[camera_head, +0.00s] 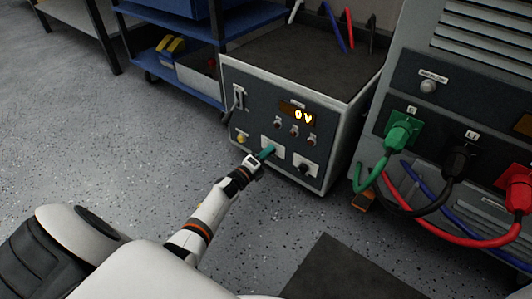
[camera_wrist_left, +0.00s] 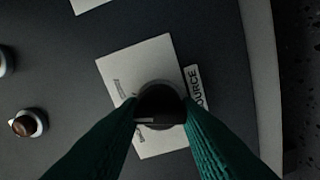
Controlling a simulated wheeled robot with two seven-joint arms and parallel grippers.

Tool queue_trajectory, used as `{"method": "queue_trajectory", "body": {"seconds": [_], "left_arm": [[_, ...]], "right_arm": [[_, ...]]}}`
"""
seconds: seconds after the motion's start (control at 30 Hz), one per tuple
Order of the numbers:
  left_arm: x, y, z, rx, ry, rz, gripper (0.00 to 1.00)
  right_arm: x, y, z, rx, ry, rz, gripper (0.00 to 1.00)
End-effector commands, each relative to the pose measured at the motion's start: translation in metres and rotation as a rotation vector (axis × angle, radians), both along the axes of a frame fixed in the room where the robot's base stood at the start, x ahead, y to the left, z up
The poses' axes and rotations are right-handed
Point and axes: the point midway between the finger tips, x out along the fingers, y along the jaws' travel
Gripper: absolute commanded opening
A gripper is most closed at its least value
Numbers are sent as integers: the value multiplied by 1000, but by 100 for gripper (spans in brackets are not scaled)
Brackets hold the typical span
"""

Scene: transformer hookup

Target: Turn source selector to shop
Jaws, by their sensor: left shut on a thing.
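The source selector is a dark round knob (camera_wrist_left: 160,105) on a white plate with a partly covered "SOURCE" label (camera_wrist_left: 197,88) beside it. In the head view its white plate (camera_head: 275,146) is low on the front panel of the grey test cabinet (camera_head: 232,84), mostly behind my gripper. My left gripper (camera_head: 267,151), with green fingers, reaches it from the front. The wrist view shows the left fingers (camera_wrist_left: 160,122) closed on the knob's two sides. Its pointer position is hard to tell. The display (camera_head: 303,115) reads 0 V. My right gripper is not in view.
A second black knob (camera_head: 304,169) on a white plate is right of the selector, with a yellow lamp (camera_head: 242,138) to the left. At right, a grey transformer cabinet (camera_head: 410,70) carries green (camera_head: 398,135), black and red plugs with hanging cables. Open floor (camera_head: 130,130) lies left.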

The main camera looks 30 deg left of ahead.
Motion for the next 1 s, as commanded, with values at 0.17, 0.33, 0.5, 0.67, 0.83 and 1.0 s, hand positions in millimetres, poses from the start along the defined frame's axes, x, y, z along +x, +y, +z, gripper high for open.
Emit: {"method": "queue_trajectory", "body": {"seconds": [0.17,0.33,0.5,0.67,0.83,1.0], "left_arm": [[0,2,1,-166,14,3,7],[0,2,1,-327,27,3,7],[0,2,0,-488,40,3,7],[0,2,0,-637,51,3,7],[0,2,-1,-778,63,3,7],[0,2,-1,-893,71,4,7]], "right_arm": [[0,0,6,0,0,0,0],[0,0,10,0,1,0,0],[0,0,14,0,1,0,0],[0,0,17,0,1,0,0],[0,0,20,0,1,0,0],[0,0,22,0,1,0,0]]}}
